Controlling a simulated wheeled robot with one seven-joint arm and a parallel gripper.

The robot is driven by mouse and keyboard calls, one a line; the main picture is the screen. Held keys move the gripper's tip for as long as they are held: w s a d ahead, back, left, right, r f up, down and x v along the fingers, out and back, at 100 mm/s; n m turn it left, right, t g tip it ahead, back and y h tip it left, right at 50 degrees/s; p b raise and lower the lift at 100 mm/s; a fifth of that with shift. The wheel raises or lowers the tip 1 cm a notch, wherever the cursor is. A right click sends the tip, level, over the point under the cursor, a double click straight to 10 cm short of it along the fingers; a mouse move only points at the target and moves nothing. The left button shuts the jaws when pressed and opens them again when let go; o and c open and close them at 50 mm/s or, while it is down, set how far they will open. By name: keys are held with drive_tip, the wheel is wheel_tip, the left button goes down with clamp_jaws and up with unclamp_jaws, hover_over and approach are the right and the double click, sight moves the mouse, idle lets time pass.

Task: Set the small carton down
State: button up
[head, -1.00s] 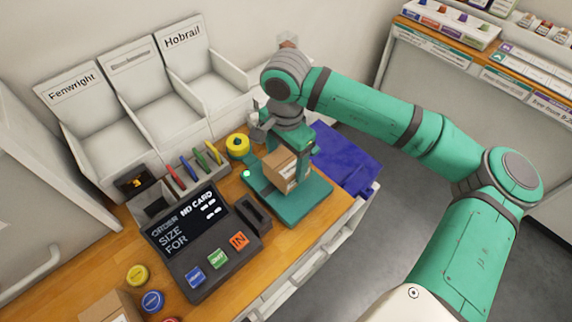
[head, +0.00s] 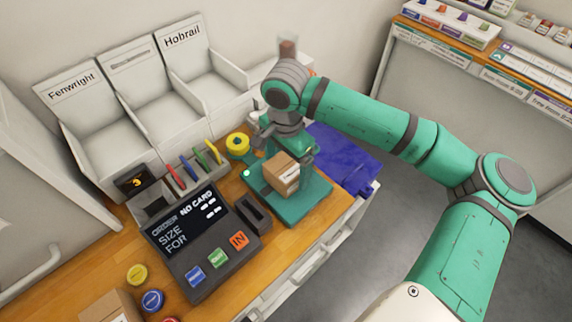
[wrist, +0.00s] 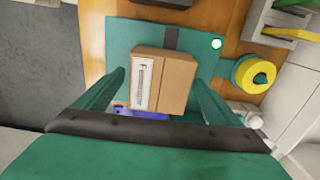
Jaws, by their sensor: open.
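The small carton (head: 282,174), a brown box with a white label, rests on the teal plate (head: 305,210) on the wooden counter. In the wrist view the carton (wrist: 178,82) sits between and just beyond the two fingers of my gripper (wrist: 157,98). The fingers stand apart from its sides, with a gap on both sides. My gripper is open and is above and behind the carton in the head view, where its fingertips are hard to make out. The teal plate (wrist: 125,35) also shows around the carton in the wrist view.
A dark order terminal (head: 205,245) stands left of the plate. A yellow tape roll (head: 237,143) and a pen holder (head: 195,178) are behind. A blue cloth-like item (head: 345,160) lies to the right. White labelled bins (head: 115,135) line the wall.

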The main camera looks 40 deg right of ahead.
sight(285, 165)
wheel_tip(285, 165, up, 12)
idle(0.5)
drive_tip(key=shift+w, duration=0.1)
idle(0.4)
